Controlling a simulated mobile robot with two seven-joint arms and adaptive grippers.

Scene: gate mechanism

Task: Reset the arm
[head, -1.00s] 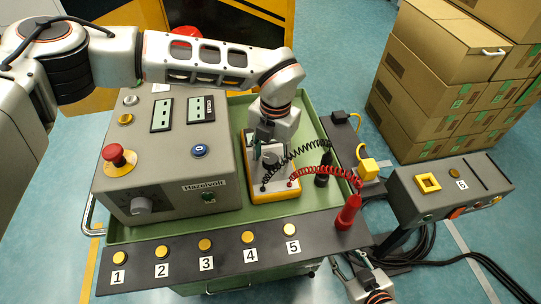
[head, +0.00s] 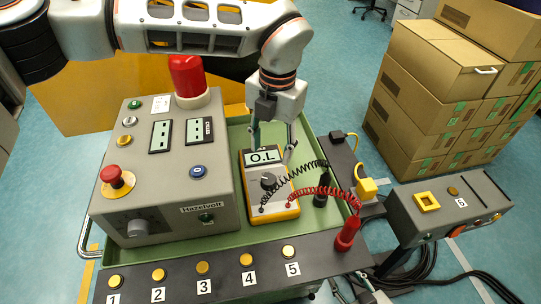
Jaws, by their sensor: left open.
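My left gripper (head: 272,138) is open, pointing down at the far end of the yellow multimeter (head: 286,208). Its fingers are near the meter's display, which reads "O.L"; I cannot tell whether they touch it. The meter's dial (head: 269,181) is in plain view. A black coiled lead and a red coiled lead run from the meter to a black probe (head: 321,190) and a red probe (head: 347,234) standing upright at the right. My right gripper (head: 352,287) shows only in part at the bottom edge, and its opening is unclear.
A grey control box (head: 165,205) with a red emergency button (head: 114,175) and a red lamp (head: 187,77) stands left of the meter. A dark strip with numbered buttons (head: 203,268) runs along the front. A grey button box (head: 448,208) stands right. Cartons (head: 420,100) are stacked behind.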

